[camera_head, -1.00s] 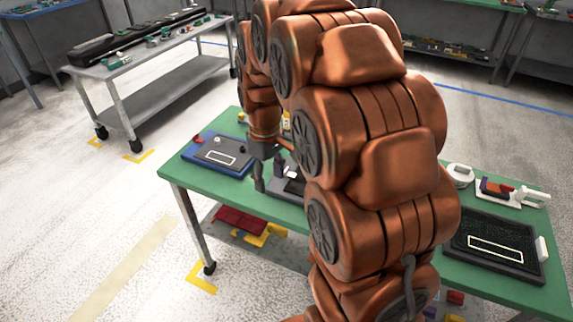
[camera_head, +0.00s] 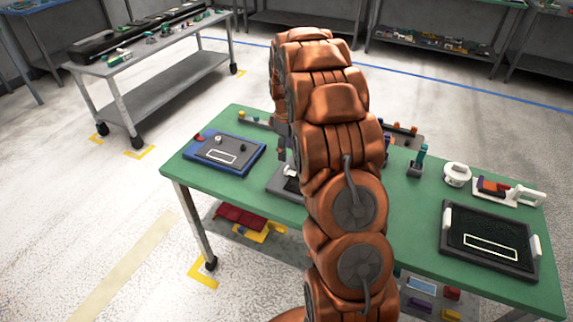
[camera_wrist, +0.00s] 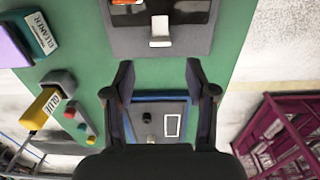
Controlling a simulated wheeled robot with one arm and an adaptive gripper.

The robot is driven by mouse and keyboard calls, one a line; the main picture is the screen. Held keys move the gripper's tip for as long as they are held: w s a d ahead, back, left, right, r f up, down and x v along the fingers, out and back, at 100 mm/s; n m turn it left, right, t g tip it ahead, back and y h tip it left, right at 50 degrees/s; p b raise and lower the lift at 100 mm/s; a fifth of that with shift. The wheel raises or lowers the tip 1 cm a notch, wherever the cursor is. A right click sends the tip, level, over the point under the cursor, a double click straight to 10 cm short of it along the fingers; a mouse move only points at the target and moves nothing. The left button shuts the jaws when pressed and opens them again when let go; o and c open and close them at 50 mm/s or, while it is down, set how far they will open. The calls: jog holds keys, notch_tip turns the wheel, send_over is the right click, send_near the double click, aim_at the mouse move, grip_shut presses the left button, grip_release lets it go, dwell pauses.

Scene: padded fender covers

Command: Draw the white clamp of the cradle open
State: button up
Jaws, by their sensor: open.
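The cradle is a grey base (camera_wrist: 186,44) with a dark inset, at the top of the wrist view. Its white clamp (camera_wrist: 160,30) is a small upright tab at the near edge of the inset. My gripper (camera_wrist: 160,72) is open and empty, its two dark fingers spread wide. In the picture, the fingertips lie just below the cradle, apart from the clamp. In the head view my arm hides most of the cradle (camera_head: 276,186) and the gripper; a bit of the white clamp (camera_head: 290,172) shows left of the arm.
A blue tray (camera_wrist: 184,98) with a grey panel shows between my fingers. A yellow glue bottle (camera_wrist: 42,108) and a cleaner box (camera_wrist: 40,34) stand left of the cradle in the wrist view. A black panel with white side clamps (camera_head: 488,262) lies on the green table's right.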

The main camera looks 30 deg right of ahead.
aim_at(286, 165)
jog(key=shift+f+p, duration=1.2)
jog(key=shift+f, duration=2.4)
jog(key=shift+c, duration=0.4)
grip_shut()
